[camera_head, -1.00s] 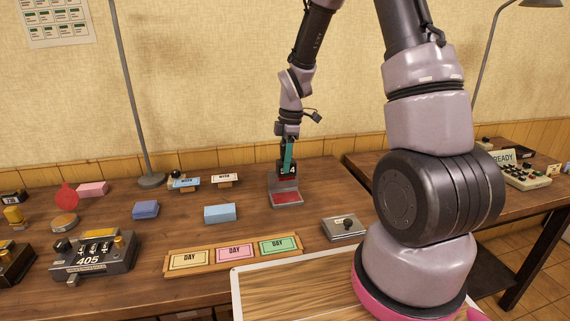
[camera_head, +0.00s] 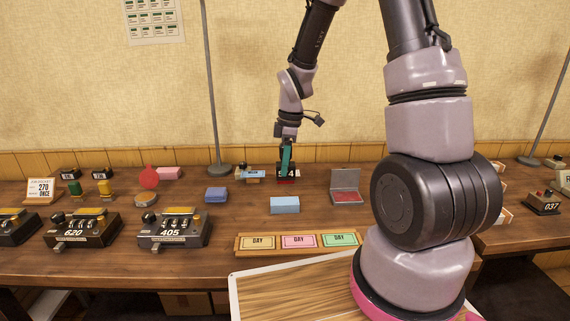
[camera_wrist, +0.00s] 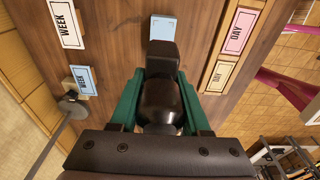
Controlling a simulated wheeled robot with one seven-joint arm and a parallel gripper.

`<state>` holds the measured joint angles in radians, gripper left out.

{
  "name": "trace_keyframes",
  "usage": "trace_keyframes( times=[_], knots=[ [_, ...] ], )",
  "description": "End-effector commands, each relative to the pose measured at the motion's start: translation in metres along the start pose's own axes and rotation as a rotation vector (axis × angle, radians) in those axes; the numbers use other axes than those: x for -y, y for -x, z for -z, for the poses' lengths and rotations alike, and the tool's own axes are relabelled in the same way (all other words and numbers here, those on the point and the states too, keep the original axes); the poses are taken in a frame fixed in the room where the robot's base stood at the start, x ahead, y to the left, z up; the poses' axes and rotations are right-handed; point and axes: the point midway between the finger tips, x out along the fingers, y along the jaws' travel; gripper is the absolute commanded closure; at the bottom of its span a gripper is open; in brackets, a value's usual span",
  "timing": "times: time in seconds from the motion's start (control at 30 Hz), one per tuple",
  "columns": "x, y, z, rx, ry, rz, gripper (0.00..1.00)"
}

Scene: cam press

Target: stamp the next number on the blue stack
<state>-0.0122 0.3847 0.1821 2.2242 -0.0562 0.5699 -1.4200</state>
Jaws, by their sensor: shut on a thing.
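My gripper (camera_head: 286,150), with green fingers, is shut on a dark number stamp (camera_head: 286,171). Its label shows a 5 and a 4, with the middle partly covered by a finger. Red shows at its underside. In the wrist view its rounded black handle (camera_wrist: 160,95) sits between the fingers. The light blue stack (camera_head: 285,205) lies on the table, below and in front of the stamp in the head view. It also shows just past the stamp in the wrist view (camera_wrist: 165,27). The open red ink pad (camera_head: 346,187) is to the right.
A wooden rack (camera_head: 297,244) with yellow, pink and green DAY cards lies in front of the light blue stack. Number machines marked 405 (camera_head: 175,230) and 620 (camera_head: 82,230) stand left. A lamp pole (camera_head: 212,100) rises behind. Bare table surrounds the light blue stack.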

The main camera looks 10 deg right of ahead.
Motion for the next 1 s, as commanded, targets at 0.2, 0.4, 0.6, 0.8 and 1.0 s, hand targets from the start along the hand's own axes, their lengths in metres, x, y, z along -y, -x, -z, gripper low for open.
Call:
trace_keyframes(
  times=[0.2,0.4,0.6,0.8,1.0],
  knots=[
    [0.000,-0.015,-0.002,0.000,-0.003,0.002,1.00],
    [0.000,-0.036,-0.005,0.000,-0.003,0.001,1.00],
    [0.000,-0.052,-0.006,0.000,-0.002,0.001,1.00],
    [0.000,-0.058,-0.007,0.000,-0.002,-0.001,1.00],
    [0.000,-0.058,-0.007,0.000,-0.002,-0.001,1.00]
  ],
)
